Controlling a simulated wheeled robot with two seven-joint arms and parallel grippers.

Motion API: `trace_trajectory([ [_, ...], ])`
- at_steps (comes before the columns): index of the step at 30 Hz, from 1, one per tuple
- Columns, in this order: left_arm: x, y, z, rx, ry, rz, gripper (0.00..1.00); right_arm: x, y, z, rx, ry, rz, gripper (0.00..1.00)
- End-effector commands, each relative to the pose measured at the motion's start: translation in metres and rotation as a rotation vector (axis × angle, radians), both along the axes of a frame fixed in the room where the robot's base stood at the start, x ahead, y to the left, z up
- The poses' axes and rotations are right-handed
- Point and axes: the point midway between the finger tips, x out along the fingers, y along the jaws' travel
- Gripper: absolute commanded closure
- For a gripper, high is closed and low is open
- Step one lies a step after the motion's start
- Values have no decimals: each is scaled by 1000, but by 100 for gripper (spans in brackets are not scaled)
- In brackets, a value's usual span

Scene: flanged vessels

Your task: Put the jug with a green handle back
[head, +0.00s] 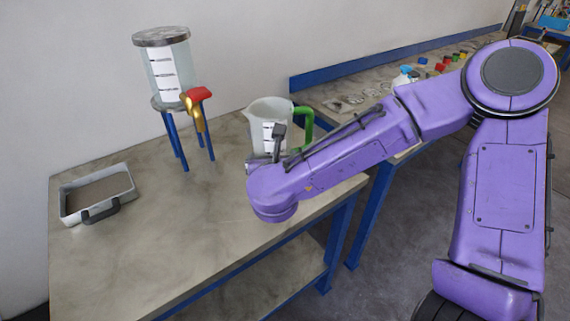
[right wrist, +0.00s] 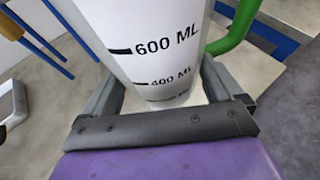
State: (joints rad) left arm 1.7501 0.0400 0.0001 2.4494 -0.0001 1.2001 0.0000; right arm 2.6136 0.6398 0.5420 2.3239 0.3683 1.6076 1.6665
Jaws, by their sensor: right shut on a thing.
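The jug with a green handle (head: 266,112) is a clear measuring jug with a white scale label, upright at the back right part of the near workbench in the head view. Its green handle points to the right. My right gripper (head: 266,158) is at the jug's front, and my arm hides the jug's lower part. In the right wrist view the jug (right wrist: 150,45) stands between the two fingers of my right gripper (right wrist: 165,98), which is shut on its body. I cannot tell whether the jug's base touches the bench. My left gripper is not in view.
A lidded vessel (head: 162,70) with a red-handled brass tap (head: 196,105) stands on blue legs left of the jug. A white tray (head: 130,178) with a dark handle lies at the bench's left. The bench (head: 190,225) is clear in front. A second bench (head: 340,92) holds small parts behind.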

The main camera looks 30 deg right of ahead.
Motion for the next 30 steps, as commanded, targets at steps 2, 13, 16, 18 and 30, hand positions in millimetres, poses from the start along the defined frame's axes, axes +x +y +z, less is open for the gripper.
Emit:
trace_trajectory([
  [2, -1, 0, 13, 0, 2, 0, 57, 15, -19, -6, 1, 6, -3, 79],
  [13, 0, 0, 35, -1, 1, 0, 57, 63, -87, -76, -3, 9, 4, 79],
  [16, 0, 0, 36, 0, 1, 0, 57, 67, -94, -85, -1, 5, 1, 79],
  [18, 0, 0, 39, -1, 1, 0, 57, 71, -100, -94, -2, 7, 2, 79],
  [30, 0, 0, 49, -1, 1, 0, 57, 70, -99, -123, 1, 3, 0, 79],
])
